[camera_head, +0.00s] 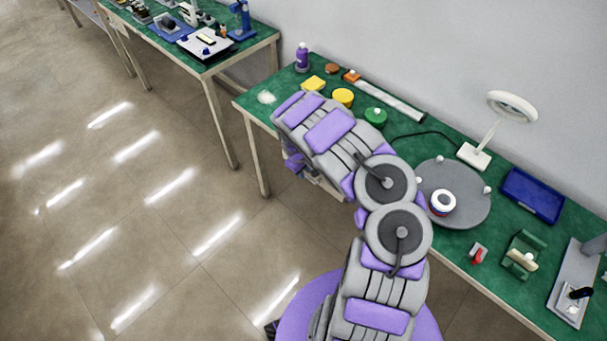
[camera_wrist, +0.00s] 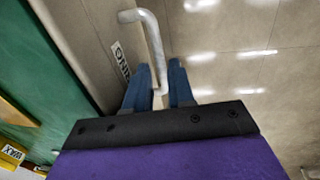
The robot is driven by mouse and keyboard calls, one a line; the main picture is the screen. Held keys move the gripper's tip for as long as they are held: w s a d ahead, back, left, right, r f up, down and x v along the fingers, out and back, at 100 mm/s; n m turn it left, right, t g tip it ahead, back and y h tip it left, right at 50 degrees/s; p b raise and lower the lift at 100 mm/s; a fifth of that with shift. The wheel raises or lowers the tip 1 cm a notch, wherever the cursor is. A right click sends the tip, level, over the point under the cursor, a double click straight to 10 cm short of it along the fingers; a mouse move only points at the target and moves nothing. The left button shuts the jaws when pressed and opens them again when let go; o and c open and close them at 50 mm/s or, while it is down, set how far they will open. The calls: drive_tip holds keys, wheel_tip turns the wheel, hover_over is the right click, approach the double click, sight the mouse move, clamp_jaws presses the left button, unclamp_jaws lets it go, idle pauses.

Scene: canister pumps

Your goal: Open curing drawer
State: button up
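The curing drawer's beige front (camera_wrist: 88,40) shows in the wrist view beside the green bench top, with a label (camera_wrist: 121,61) whose visible letters read "ING". A pale grey bar handle (camera_wrist: 152,38) stands out from this front. My gripper (camera_wrist: 160,72) has its blue fingers on either side of the bar, close against it, and appears shut on it. The handle's lower end is partly hidden by the fingers. In the head view my arm covers the drawer and the gripper, so I cannot tell there how far the drawer is out.
The green bench (camera_head: 525,285) runs along the wall, with a grey turntable (camera_head: 466,211), a magnifier lamp (camera_head: 513,106), a blue tray (camera_head: 532,196) and a purple bottle (camera_head: 302,57) on it. A second bench (camera_head: 254,35) stands at the upper left. The floor (camera_head: 150,210) left of me is clear.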

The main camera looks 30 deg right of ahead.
drive_tip(key=shift+f, duration=0.45)
clamp_jaws()
idle(0.3)
